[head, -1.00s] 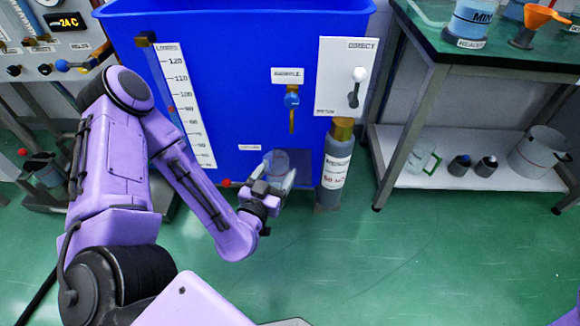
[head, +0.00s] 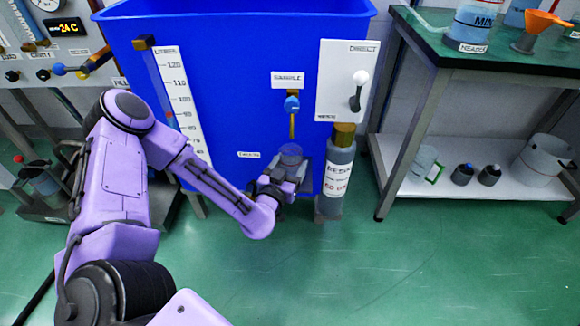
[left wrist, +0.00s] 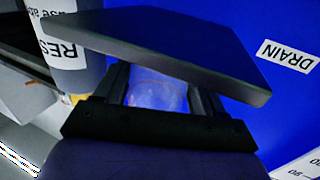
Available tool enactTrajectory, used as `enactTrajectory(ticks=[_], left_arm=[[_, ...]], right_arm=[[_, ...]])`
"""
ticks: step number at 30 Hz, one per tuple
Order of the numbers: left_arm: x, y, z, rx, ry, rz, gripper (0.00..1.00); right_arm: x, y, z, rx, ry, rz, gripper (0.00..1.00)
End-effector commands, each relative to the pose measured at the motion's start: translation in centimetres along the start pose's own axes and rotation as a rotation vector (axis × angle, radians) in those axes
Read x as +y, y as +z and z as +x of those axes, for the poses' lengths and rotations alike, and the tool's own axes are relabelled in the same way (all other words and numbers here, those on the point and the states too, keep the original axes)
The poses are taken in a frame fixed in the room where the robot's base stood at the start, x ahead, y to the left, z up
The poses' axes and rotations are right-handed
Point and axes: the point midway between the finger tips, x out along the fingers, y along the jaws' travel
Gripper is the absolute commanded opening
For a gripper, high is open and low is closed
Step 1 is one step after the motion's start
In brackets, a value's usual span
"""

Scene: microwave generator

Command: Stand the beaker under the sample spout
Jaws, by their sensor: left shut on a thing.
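The clear beaker (head: 291,151) is upright or nearly so in the head view, just below the sample spout (head: 292,125) on the front of the blue tank (head: 235,70). My left gripper (head: 287,170) is shut on the beaker. In the left wrist view the beaker (left wrist: 158,92) shows between the two dark fingers. A dark flat plate (left wrist: 180,50) lies across the front of it there. The gripper hides the beaker's base, so I cannot tell whether it touches a support. My right gripper is not in view.
A resin bottle (head: 337,175) stands close right of the gripper, below a white panel with a lever (head: 356,98). A bench with a low white shelf (head: 450,186) is at the right. Green floor (head: 380,265) in front is clear.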

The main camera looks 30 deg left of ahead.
Motion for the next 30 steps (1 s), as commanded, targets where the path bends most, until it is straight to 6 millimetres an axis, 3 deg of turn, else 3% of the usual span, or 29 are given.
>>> enactTrajectory(ticks=[2,3,5,6,17,30], left_arm=[[0.0,0.3,0.0,0.0,0.001,0.001,0.31],[0.0,0.3,0.0,0.0,0.0,0.001,0.73],[0.0,0.2,0.0,0.0,0.0,0.0,0.92],[0.0,0.2,0.0,0.0,0.0,0.0,0.96],[0.0,-0.2,-0.7,-0.001,0.001,0.0,0.96],[0.0,0.0,-10.8,-0.004,0.001,-0.002,0.96]], right_arm=[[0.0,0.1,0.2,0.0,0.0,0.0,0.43],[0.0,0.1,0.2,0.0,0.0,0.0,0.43],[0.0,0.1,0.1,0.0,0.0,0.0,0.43],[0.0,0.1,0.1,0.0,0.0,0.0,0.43],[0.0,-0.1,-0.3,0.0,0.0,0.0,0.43],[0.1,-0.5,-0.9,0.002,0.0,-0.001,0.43]])
